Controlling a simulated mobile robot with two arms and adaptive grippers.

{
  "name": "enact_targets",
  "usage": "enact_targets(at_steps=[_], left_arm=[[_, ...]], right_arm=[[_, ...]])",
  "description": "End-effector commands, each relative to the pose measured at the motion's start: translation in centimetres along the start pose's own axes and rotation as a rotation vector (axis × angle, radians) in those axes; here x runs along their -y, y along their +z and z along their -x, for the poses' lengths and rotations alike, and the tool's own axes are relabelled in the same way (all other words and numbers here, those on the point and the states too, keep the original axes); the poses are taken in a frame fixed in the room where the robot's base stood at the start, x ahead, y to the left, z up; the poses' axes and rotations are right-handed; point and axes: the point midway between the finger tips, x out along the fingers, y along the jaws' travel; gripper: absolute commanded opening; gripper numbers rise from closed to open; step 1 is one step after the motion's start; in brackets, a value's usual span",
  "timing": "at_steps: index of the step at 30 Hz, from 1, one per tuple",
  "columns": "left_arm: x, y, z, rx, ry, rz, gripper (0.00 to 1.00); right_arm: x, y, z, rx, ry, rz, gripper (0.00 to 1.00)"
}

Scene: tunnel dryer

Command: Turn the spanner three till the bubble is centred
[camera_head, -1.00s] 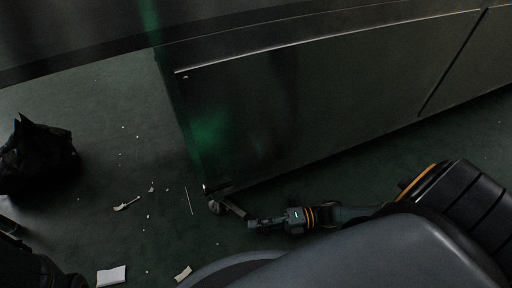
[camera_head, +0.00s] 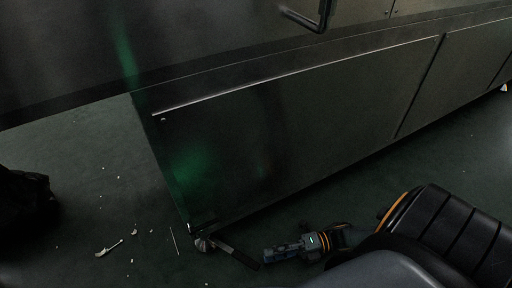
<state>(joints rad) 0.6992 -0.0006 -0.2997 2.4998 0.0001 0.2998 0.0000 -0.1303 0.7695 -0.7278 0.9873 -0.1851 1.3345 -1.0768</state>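A dark spanner (camera_head: 237,257) sticks out from a small round foot (camera_head: 204,244) under the near corner of the dryer, its handle pointing right and toward me. My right gripper (camera_head: 267,256) is low beside the handle's free end. Whether its fingers touch the handle, or are open or shut, is too dark and small to tell. The dryer (camera_head: 290,130) is a long dark cabinet. No number shows on the spanner and no bubble level is visible. My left gripper is out of view.
A pale spanner-like tool (camera_head: 109,248) and several small scraps lie on the dark green floor at left. A thin light rod (camera_head: 174,240) lies near the foot. A black bag-like lump (camera_head: 24,196) stands at the left edge. A dark handle (camera_head: 312,18) juts from the dryer above.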

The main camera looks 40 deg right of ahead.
Motion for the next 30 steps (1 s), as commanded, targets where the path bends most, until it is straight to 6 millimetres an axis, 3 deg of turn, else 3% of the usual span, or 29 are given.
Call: enact_targets(at_steps=[3, 9, 30], left_arm=[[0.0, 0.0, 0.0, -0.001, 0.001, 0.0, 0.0], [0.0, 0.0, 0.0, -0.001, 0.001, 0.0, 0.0], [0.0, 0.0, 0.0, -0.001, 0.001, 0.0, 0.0]], right_arm=[[0.1, 0.0, 2.2, 0.002, -0.004, -0.001, 0.35], [0.0, 0.0, 4.0, 0.001, -0.002, 0.0, 0.35], [0.0, 0.0, 4.2, 0.001, 0.0, 0.0, 0.35]])
